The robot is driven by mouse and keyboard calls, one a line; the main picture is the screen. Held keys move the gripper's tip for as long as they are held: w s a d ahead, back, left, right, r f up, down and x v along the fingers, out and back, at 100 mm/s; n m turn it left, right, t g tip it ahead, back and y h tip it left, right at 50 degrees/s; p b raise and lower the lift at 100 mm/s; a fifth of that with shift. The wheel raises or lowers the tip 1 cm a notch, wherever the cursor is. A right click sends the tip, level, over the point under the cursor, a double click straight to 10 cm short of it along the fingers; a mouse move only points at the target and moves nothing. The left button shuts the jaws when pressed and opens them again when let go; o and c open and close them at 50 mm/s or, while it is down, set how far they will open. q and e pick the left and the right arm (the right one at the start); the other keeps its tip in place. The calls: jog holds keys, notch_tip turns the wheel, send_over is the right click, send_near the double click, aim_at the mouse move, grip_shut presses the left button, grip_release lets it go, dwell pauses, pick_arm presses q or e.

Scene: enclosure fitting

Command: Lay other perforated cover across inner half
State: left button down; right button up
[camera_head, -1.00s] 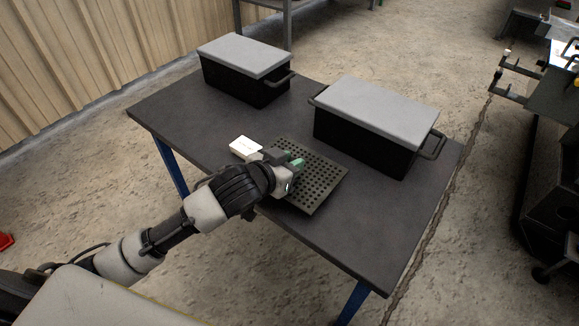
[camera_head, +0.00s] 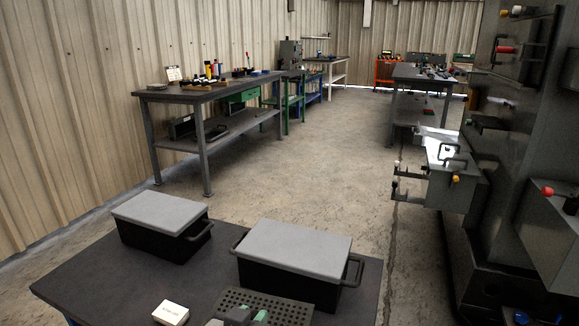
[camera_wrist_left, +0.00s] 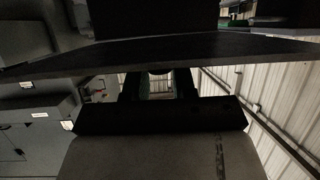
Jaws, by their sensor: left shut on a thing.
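The dark perforated cover (camera_head: 278,305) shows at the bottom edge of the head view, over the front of the dark table (camera_head: 90,275). Its near part is cut off by the picture edge. My left gripper (camera_head: 246,316), with green finger pads, is shut on the cover's left part. In the left wrist view a dark flat plate (camera_wrist_left: 230,52) spans the picture in front of my gripper fingers (camera_wrist_left: 158,85); no holes can be made out there. My right gripper is not in view. I cannot tell which thing has the inner half.
Two black bins with grey lids, a left one (camera_head: 160,212) and a right one (camera_head: 296,250), stand behind the cover. A small white box (camera_head: 170,312) lies left of it. A tall dark machine (camera_head: 510,160) stands at right. Open floor (camera_head: 330,170) lies beyond the table.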

pick_arm(q)
jog(key=s+a+n+y, duration=0.3)
jog(key=a, duration=0.8)
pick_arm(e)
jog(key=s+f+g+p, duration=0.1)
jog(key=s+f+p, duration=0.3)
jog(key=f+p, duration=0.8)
pick_arm(q)
notch_tip(320, 180, up, 20)
jog(key=p, duration=0.9)
jog(key=s+f, duration=0.2)
jog(key=s, duration=0.5)
jog(key=shift+s+f+t, duration=0.2)
jog(key=shift+f+t, duration=0.1)
jog(key=shift+f, duration=0.1)
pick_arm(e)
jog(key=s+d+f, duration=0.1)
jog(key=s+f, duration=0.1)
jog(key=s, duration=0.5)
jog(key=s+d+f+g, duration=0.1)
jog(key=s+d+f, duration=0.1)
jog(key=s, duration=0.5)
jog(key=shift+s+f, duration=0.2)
pick_arm(q)
jog(key=shift+a, duration=0.1)
